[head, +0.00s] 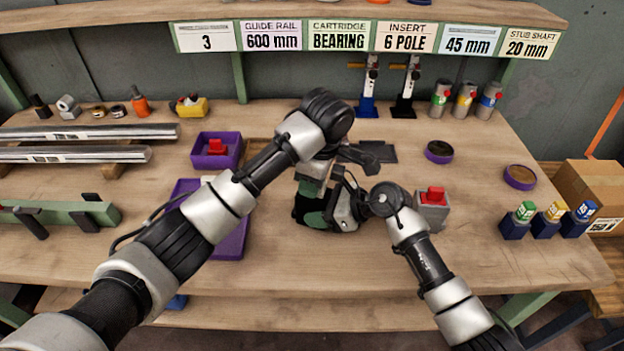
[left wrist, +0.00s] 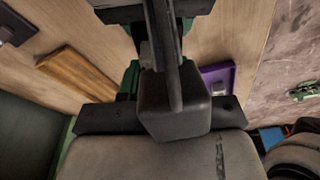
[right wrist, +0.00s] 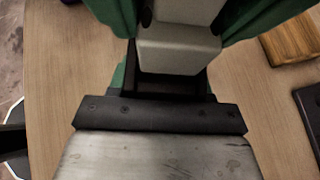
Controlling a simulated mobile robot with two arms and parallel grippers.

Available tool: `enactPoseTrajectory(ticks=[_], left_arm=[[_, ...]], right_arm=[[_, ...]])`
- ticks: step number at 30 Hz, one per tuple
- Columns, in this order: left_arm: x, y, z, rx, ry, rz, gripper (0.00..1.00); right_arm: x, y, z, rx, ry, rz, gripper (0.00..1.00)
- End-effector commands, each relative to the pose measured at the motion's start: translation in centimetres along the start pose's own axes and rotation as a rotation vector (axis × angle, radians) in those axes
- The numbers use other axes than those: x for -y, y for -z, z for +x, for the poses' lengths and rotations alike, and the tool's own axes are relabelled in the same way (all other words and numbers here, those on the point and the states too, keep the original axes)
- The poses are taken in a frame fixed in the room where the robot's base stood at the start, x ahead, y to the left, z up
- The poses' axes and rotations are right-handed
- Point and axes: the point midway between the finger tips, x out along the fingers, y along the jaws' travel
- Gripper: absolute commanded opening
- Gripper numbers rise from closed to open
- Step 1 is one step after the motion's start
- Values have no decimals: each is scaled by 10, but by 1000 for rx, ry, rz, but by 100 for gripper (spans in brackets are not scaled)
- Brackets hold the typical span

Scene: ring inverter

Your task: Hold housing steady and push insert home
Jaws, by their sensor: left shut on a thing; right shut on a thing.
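A green housing (head: 315,219) with dark parts is near the middle of the bench, mostly covered by my grippers. My left gripper (head: 312,182) is above it, pointing down and shut on a piece I take for the insert. That piece is hidden in the head view, and the left wrist view does not show it clearly. My right gripper (head: 341,206) reaches in from the right, low at the housing, and is shut on it. Green parts of the housing (right wrist: 262,18) show on both sides of the jaws in the right wrist view. How deep the insert sits is hidden.
A purple tray (head: 217,160) with a red part stands left of the arms. A grey block with a red top (head: 432,214) is close to the right gripper. Purple rings (head: 439,152) lie further right.

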Motion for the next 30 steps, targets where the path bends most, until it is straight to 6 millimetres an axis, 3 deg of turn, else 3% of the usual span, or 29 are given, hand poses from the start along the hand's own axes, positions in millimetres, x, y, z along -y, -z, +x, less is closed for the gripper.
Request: enactPoseTrajectory(ticks=[12, 13, 18, 30], left_arm=[[0, -2, 10, 1, 1, 1, 8], [0, -2, 10, 1, 0, 1, 36], [1, -2, 11, 0, 4, 1, 61], [0, -1, 4, -1, -1, 0, 61]], right_arm=[[-1, 0, 0, -1, -2, 1, 37], [-1, 0, 0, -1, -2, 1, 37], [0, 0, 0, 0, -1, 1, 38], [0, 0, 0, 0, 1, 0, 37]])
